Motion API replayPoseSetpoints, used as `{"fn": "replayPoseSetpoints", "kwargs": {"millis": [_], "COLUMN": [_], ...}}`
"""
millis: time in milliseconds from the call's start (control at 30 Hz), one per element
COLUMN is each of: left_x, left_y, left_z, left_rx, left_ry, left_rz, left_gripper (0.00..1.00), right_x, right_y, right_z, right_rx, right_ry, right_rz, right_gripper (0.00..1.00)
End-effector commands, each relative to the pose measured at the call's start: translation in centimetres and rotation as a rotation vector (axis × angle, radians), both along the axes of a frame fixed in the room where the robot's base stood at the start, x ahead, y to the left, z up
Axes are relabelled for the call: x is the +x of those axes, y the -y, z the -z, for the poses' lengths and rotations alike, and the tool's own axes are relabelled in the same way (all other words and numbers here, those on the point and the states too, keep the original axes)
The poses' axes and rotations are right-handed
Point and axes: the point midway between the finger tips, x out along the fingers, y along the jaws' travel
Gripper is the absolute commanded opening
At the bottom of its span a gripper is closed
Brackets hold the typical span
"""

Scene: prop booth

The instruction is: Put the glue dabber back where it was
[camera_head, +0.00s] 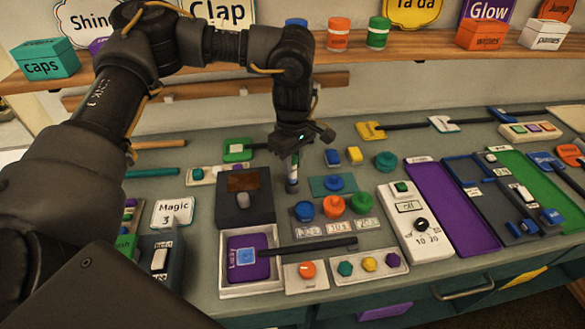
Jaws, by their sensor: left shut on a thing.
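My left gripper (292,150) points down over the middle of the bench. The dabber's lower end is just right of a dark box with a brown panel and grey knob (243,200). I cannot tell whether it touches the bench. A teal pad (318,187) with a blue knob lies to its right. My right gripper is not in view.
Blue, orange and green round pots (333,207) stand in front of the dabber. A white tray (226,270) holds a purple pad, with a black bar reaching right. A white dial panel (412,215) and a purple board (440,205) stand at right. A shelf (400,48) runs behind.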

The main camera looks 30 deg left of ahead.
Motion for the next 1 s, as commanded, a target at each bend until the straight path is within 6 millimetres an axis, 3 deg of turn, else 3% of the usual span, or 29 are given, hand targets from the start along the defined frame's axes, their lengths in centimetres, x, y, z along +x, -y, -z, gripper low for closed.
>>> {"fn": "replayPoseSetpoints", "kwargs": {"millis": [200, 567, 600, 733, 1000], "left_x": [-0.2, -0.2, -0.2, -0.2, -0.2], "left_y": [-0.1, -0.1, -0.1, -0.1, -0.1], "left_z": [2.5, 3.2, 3.1, 3.0, 2.9], "left_rx": [0.002, 0.001, 0.001, 0.001, 0.001], "left_ry": [-0.004, -0.003, -0.003, -0.003, -0.003], "left_rz": [-0.001, -0.002, -0.002, -0.002, -0.001], "left_gripper": [0.0, 0.0, 0.27, 0.44, 0.45], "right_x": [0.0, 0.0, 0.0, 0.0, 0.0], "right_y": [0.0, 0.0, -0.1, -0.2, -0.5], "right_z": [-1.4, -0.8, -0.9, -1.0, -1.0], "right_rx": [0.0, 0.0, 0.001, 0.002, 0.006], "right_ry": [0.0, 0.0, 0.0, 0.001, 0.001], "right_rz": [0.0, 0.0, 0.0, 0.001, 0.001], "right_gripper": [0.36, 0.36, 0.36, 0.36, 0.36]}}
